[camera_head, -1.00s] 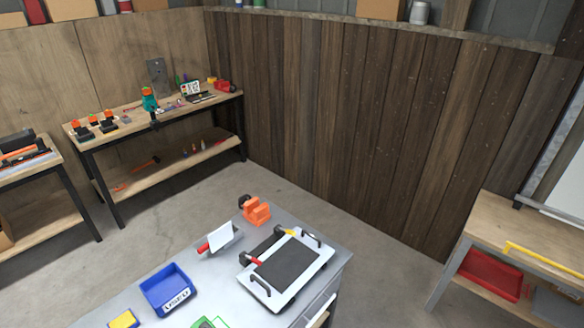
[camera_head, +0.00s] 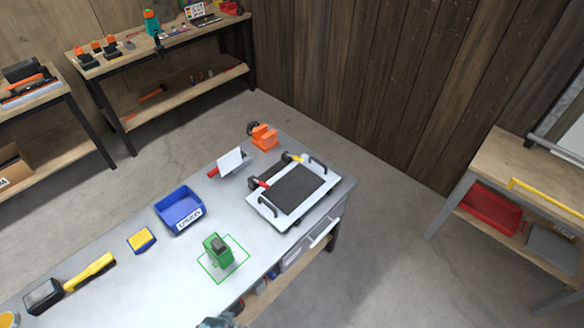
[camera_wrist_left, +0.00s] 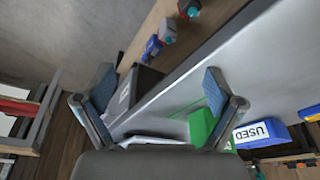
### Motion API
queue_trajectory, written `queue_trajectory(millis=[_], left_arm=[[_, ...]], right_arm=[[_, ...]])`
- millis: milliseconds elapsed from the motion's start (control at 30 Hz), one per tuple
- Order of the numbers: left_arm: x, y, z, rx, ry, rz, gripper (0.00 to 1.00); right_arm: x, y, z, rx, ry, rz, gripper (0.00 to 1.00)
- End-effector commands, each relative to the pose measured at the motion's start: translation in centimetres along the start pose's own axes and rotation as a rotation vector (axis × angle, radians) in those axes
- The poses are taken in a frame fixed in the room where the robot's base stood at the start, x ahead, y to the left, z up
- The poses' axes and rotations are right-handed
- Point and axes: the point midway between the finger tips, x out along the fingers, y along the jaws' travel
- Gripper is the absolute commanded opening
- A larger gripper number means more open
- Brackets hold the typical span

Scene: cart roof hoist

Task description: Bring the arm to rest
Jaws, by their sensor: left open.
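My left gripper (camera_wrist_left: 160,88) shows in the left wrist view with its two fingers spread apart and nothing between them. Its fingers are over the front side of the grey workbench (camera_wrist_left: 265,60). A green block-like object (camera_wrist_left: 203,125) shows beside the right-hand finger, partly hidden by it. In the head view the green object (camera_head: 216,248) stands inside a green outlined square on the bench top. A small blue-grey part at the bottom edge of the head view may be my left gripper; I cannot tell. My right gripper is not in view.
On the bench are a blue bin marked USED (camera_head: 180,211), a yellow-and-blue sponge-like block (camera_head: 141,240), a yellow-handled tool (camera_head: 90,272), a white framed panel (camera_head: 265,212) and an orange clamp-like item (camera_head: 264,137). Other benches stand along the walls. Floor between is clear.

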Motion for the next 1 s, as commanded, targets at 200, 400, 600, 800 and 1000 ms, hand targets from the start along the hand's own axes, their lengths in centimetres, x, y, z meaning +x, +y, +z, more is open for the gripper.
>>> queue_trajectory(millis=[200, 400, 600, 800, 1000], left_arm=[[8.0, 0.4, 2.6, 0.004, -0.037, 0.007, 0.93], [18.2, 0.9, 8.8, 0.012, -0.087, 0.013, 0.93], [26.9, 1.3, 19.1, 0.025, -0.142, 0.021, 0.93], [29.9, 1.5, 27.4, 0.035, -0.177, 0.024, 0.93], [30.2, 1.4, 30.4, 0.039, -0.188, 0.024, 0.93]], right_arm=[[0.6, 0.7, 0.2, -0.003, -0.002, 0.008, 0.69], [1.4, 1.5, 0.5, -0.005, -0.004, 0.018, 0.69], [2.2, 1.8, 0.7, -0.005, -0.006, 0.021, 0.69], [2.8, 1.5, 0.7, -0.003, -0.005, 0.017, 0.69], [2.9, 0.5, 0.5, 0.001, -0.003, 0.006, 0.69]])
